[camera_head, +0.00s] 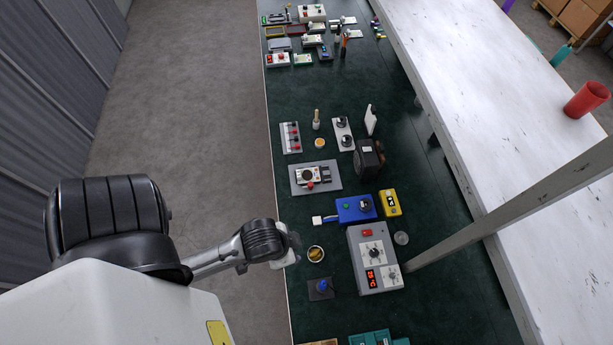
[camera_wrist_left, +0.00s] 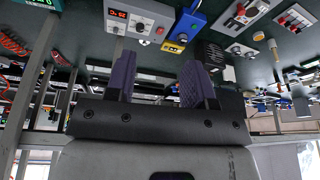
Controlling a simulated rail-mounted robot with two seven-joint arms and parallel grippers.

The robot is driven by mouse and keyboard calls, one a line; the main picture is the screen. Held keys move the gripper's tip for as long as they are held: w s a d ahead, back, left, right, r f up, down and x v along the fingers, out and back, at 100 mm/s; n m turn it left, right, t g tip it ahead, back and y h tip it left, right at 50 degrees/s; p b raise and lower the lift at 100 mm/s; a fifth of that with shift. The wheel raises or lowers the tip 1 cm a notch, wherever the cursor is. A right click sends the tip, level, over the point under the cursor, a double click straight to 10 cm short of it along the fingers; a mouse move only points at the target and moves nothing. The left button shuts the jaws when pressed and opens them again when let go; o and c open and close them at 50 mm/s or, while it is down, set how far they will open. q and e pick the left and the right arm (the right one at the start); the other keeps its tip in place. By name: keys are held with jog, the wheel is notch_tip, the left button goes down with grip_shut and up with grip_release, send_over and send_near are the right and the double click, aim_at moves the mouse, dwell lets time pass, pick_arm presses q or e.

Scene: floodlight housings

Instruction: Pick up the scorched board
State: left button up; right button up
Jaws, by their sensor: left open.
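A small white board with a dark round part and red parts (camera_head: 311,175) sits on a grey plate (camera_head: 329,185) in the head view. It may be the scorched board, but I cannot make out burn marks. It also shows at the top of the left wrist view (camera_wrist_left: 241,14). My left gripper (camera_head: 294,246) is at the bench's left edge, nearer me than this board and apart from it. In the left wrist view its two purple fingers (camera_wrist_left: 159,82) stand apart with nothing between them. My right gripper is in neither view.
A black block (camera_head: 368,158) stands right of the board.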

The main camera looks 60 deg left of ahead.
pick_arm(q)
jog(key=w+a+f+m+t+y+b, duration=0.2)
jog(key=w+a+f+b, duration=0.5)
jog(key=w+b, duration=0.4)
jog(key=w+a+f+m+t+y+b, duration=0.2)
jog(key=w+a+f+m+y+b, duration=0.15)
jog(key=w+a+b, duration=0.7)
jog(key=n+g+b, duration=0.4)
jog(key=n+g, duration=0.3)
jog(key=n, duration=0.3)
send_over(299, 174)
notch_tip(299, 174, down, 10)
jog(key=f+n+h, duration=0.1)
jog(key=f+n, duration=0.3)
jog(key=f+n+h+b, duration=0.1)
jog(key=f+n, duration=0.2)
jog(key=f, duration=0.1)
jog(key=f+n+h, duration=0.2)
jog(key=f+n, duration=0.1)
jog(key=n, duration=0.1)
jog(key=shift+d+f+n+b, duration=0.2)
jog(key=shift+f+n+b, duration=0.15)
jog(key=shift+f, duration=0.05)
jog(key=shift+a+f+b, duration=0.15)
jog(key=shift+f+b, duration=0.2)
jog(key=shift+f, duration=1)
jog(key=shift+a+f+b, duration=0.15)
jog(key=shift+f+b, duration=0.15)
jog(key=shift+f, duration=1)
